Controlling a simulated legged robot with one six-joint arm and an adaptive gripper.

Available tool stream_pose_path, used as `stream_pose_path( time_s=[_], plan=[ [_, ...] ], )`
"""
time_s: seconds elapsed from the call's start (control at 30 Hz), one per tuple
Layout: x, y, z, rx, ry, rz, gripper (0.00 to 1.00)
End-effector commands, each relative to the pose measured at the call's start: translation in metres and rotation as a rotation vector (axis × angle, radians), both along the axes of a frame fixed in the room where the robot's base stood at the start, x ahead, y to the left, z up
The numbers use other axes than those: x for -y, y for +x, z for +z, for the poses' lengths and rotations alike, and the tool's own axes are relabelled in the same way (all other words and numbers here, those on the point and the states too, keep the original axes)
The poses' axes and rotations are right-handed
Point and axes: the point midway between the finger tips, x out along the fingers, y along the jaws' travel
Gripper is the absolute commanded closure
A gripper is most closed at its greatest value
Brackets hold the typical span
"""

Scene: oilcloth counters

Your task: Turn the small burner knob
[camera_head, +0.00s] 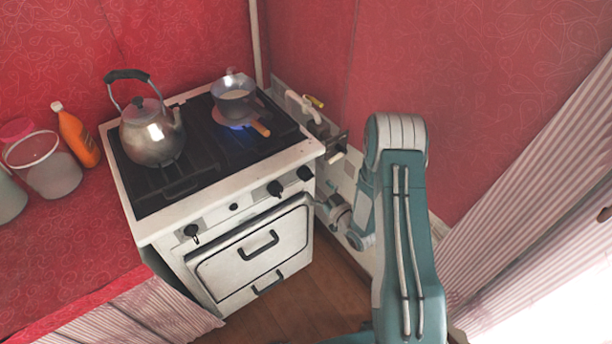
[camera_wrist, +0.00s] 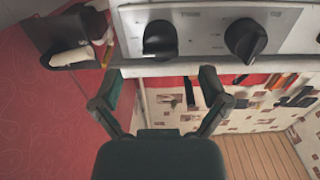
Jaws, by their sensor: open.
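The stove (camera_head: 222,189) has a white front panel with several black knobs. In the head view these include a left knob (camera_head: 191,231), a tiny black button (camera_head: 234,207), a knob (camera_head: 274,188) and the rightmost knob (camera_head: 305,173). I cannot tell which one is the small burner knob. My gripper (camera_head: 336,210) is by the stove's right front corner, partly hidden by my arm. In the wrist view my gripper (camera_wrist: 160,80) is open and empty, with fingers spread below one black knob (camera_wrist: 160,38) and apart from it. Another knob (camera_wrist: 245,40) is to its right.
A kettle (camera_head: 152,135) and a small pan (camera_head: 236,97) stand on the stove top; a blue flame (camera_head: 238,126) burns under the pan. The oven door (camera_head: 255,258) is shut. Pipe fittings (camera_head: 335,147) stick out beside the stove's right side. An orange bottle (camera_head: 77,137) stands left.

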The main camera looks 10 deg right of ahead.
Motion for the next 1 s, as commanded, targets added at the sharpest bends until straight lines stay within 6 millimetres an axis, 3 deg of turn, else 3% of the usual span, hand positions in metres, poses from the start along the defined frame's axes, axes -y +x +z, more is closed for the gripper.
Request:
stream_pose_path(
  time_s=[0.3,0.7,0.73,0.9,1.0],
  plan=[
    [-0.022,0.049,0.000,0.000,-0.001,0.001,0.05],
    [-0.025,0.059,0.000,-0.001,0.001,-0.001,0.05],
    [-0.025,0.059,0.000,-0.001,0.001,-0.001,0.09],
    [-0.025,0.059,0.000,-0.001,0.001,-0.001,0.85],
    [-0.025,0.059,0.000,-0.001,0.000,-0.001,0.87]
  ],
)
